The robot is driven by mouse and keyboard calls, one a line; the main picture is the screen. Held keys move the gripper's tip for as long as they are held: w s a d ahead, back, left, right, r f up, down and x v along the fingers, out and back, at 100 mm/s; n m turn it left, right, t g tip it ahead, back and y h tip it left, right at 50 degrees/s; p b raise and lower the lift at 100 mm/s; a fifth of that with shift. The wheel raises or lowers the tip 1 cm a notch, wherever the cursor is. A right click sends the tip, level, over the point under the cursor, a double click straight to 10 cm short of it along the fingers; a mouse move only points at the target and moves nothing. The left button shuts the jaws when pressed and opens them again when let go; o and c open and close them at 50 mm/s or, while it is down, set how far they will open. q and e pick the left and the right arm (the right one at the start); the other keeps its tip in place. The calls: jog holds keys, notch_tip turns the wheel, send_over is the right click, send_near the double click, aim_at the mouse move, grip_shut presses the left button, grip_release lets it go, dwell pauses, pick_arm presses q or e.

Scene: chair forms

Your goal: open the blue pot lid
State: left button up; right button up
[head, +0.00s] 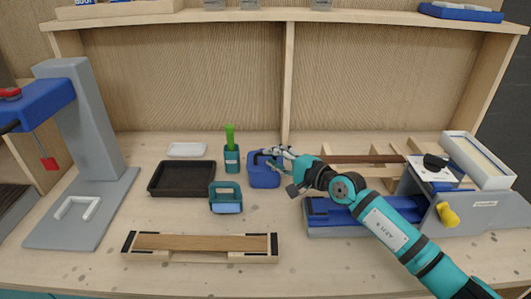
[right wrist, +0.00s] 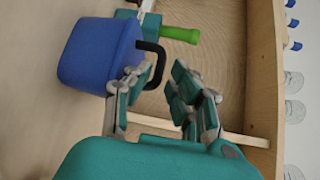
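The blue pot (head: 264,177) stands on the bench near the middle, left of my right gripper. The right wrist view shows the blue pot (right wrist: 90,58) turned sideways, with a black handle (right wrist: 157,62) standing out from its lid side. My right gripper (head: 272,153) reaches in from the right at the pot's top. Its fingers (right wrist: 158,75) are apart in the wrist view, with the black handle close to their tips. I cannot tell whether a finger touches the handle. The seam between lid and pot is too small to make out. My left gripper is not in view.
A teal holder with a green-handled item (head: 230,139) stands just left of the pot. A teal-and-blue box (head: 225,199) and a black tray (head: 182,178) are farther left. A blue-and-grey fixture (head: 335,216) lies under my right arm. Bare bench shows in front of the pot.

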jog(key=shift+x, duration=1.85)
grip_shut()
jog(key=shift+f, duration=0.1)
